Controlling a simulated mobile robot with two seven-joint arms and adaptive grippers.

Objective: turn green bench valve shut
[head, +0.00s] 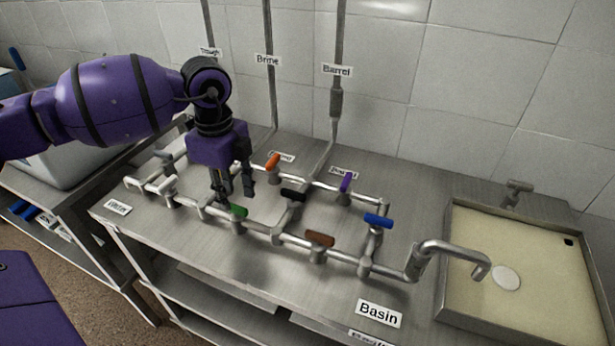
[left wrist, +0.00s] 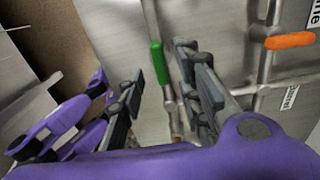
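The green valve handle (head: 238,211) sits on the front pipe run of the metal bench, left of the black and brown handles. It lies roughly along its pipe. In the left wrist view the green handle (left wrist: 159,63) shows ahead of and between the lines of the two fingers. My left gripper (head: 235,190) points down just above and behind the green handle, apart from it. In the left wrist view my left gripper (left wrist: 160,95) has its fingers spread, with nothing held. My right gripper is not in view.
Nearby handles are orange (head: 272,161), black (head: 293,195), purple (head: 346,181), brown (head: 320,239) and blue (head: 378,221). A curved spout (head: 455,248) reaches over the basin (head: 446,270). The bench front is mostly clear.

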